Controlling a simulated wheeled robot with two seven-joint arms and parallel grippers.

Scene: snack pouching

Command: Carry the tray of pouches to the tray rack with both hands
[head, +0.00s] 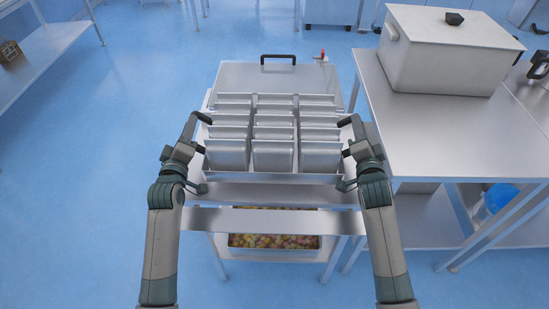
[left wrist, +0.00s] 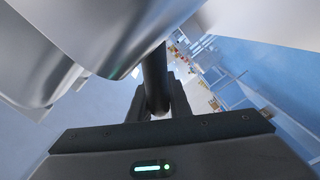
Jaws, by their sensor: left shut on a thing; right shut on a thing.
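The tray (head: 224,177) is metal and holds rows of upright silver pouches (head: 273,155). It is in the middle of the head view, over or on a metal table; I cannot tell whether it touches. My left gripper (head: 200,148) is shut on the black handle at the tray's left side. The left wrist view shows the dark handle (left wrist: 156,75) between the fingers, with silver pouches (left wrist: 110,30) close above. My right gripper (head: 348,152) is shut on the tray's right handle, partly hidden by the wrist. I cannot make out a tray rack.
A lidded metal box with a black handle (head: 279,60) stands just behind the tray. A steel table (head: 430,135) with a large lidded pot (head: 440,55) is close on the right. A bin of colourful snacks (head: 274,241) sits below in front. Open blue floor (head: 90,190) lies left.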

